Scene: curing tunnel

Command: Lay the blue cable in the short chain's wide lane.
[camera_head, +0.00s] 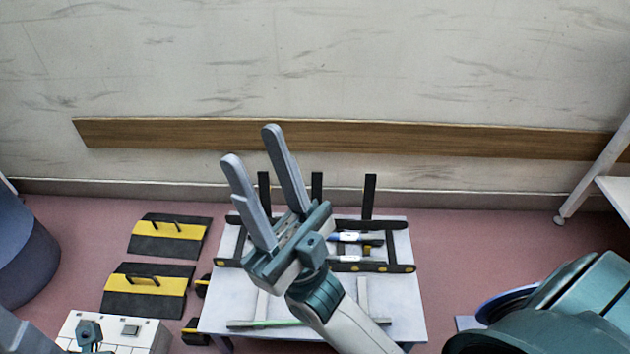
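My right gripper (251,146) shows large in the middle of the head view, its two grey fingers well apart and nothing between them. It hides part of the white table (405,315). A blue cable piece (372,239) with a white tag lies among the black chain parts on the table, right of my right gripper and apart from it. The black chain frame (402,268) has yellow dots along its front edge. Its lanes cannot be told apart from here, and the cable's left part is hidden. My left gripper does not show clearly.
A green rod or cable (265,324) lies near the table's front. Black uprights (369,195) stand at the back. Black-yellow plates (170,232) lie on the pink floor at left, with a white box (130,343) below. A white shelf (615,190) stands at far right.

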